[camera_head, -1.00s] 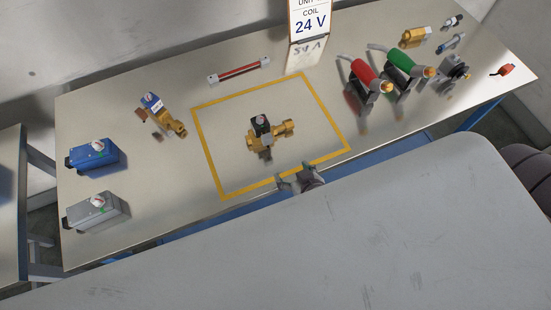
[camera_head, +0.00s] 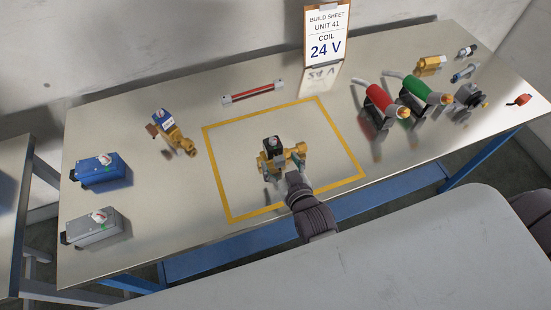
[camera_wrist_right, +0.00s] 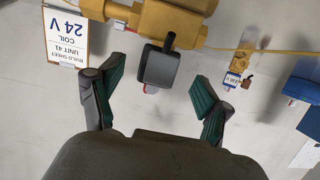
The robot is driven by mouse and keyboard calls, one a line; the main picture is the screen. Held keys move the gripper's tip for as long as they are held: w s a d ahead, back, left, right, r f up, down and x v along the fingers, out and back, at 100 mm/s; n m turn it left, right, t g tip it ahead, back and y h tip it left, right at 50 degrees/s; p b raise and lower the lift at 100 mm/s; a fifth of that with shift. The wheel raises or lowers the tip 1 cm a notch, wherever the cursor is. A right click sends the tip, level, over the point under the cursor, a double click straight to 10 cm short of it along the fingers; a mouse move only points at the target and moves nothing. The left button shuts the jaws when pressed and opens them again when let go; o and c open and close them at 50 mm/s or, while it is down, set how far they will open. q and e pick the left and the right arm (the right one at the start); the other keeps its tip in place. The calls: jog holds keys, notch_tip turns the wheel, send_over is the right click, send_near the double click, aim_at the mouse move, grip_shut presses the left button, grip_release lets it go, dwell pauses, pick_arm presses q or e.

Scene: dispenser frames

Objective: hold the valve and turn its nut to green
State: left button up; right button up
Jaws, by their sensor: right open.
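The valve (camera_head: 299,151), a brass body with a black coil block (camera_head: 273,146), stands inside the yellow square on the bench. A small pale nut or cap (camera_head: 276,141) sits on top of the block; its colour mark is too small to read. My right gripper (camera_head: 297,166) is open at the valve's near side. In the right wrist view the brass body (camera_wrist_right: 165,22) is at the top, and the black block (camera_wrist_right: 160,66) is between the spread teal fingertips (camera_wrist_right: 157,77), apart from both. My left gripper is not in view.
Red (camera_head: 380,101) and green (camera_head: 424,88) handled tools stand right of the square. A second valve (camera_head: 177,137) and blue (camera_head: 99,170) and grey (camera_head: 95,228) boxes are left. A build sheet reading 24 V (camera_head: 327,35) stands behind. Bench surface inside the square is mostly clear.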

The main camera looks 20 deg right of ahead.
aim_at(275, 154)
jog(key=b+x, duration=0.1)
jog(key=x, duration=0.3)
jog(key=shift+s+f+b, duration=0.1)
jog(key=shift+f+b, duration=0.05)
jog(key=shift+b, duration=0.25)
jog(key=shift+w, duration=0.4)
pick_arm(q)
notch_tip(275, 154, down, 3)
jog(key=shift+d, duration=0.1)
pick_arm(e)
grip_shut()
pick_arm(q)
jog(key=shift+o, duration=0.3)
